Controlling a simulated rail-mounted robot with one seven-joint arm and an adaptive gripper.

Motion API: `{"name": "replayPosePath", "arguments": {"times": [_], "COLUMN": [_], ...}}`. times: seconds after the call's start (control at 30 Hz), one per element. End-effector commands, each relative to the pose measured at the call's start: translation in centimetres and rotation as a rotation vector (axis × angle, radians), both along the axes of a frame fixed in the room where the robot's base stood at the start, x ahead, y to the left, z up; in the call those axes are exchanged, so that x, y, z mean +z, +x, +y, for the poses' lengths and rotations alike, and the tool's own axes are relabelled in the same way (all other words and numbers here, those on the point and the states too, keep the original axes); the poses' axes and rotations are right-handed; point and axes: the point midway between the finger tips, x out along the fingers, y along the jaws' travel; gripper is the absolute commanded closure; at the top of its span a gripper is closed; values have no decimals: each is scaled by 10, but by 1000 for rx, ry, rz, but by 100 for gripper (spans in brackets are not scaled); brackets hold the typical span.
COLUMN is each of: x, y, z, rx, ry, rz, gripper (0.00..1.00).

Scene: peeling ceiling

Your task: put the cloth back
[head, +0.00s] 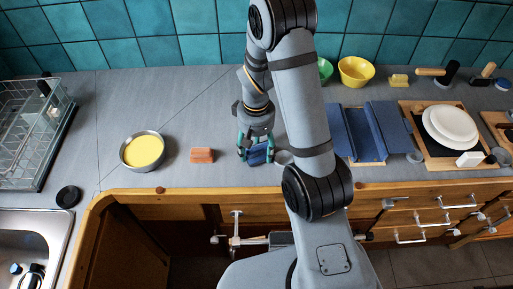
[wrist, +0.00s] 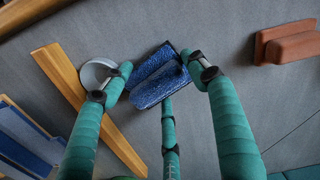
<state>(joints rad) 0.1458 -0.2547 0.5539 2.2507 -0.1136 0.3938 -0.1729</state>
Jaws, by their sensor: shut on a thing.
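A blue cloth (head: 257,155) is folded or bunched between the fingers of my gripper (head: 256,149), low over the front middle of the grey counter. In the wrist view the cloth (wrist: 158,82) is a two-lobed blue roll, and the teal fingers of my gripper (wrist: 160,76) close around it. I cannot tell whether the cloth touches the counter. Dark blue panels (head: 352,130) stand or lean on a light wooden base to the right of my arm. Their left side is partly hidden by my arm, and they show at the wrist view's lower left (wrist: 25,140).
A small pale round dish (head: 284,157) is close to the right of the cloth. A reddish block (head: 202,155) and a yellow-filled pan (head: 143,151) lie to the left. A wooden strip (wrist: 90,110) lies beside the dish. A tray with white plates (head: 450,126) is far right.

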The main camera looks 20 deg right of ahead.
Motion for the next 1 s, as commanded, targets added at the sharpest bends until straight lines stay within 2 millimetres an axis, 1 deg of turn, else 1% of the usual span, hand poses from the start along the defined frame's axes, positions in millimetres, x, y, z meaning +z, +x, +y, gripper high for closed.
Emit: {"name": "replayPosePath", "arguments": {"times": [0.27, 0.4, 0.43, 0.73, 1.0], "x": [-2, -7, -7, -5, -5], "y": [0, 0, 0, 0, 0], "z": [0, 0, 0, 0, 0], "rx": [0, 0, 0, 0, 0], "ry": [0, 0, 0, 0, 0], "rz": [-1, -1, -1, -1, -1], "gripper": [99, 99, 41, 23, 22]}}
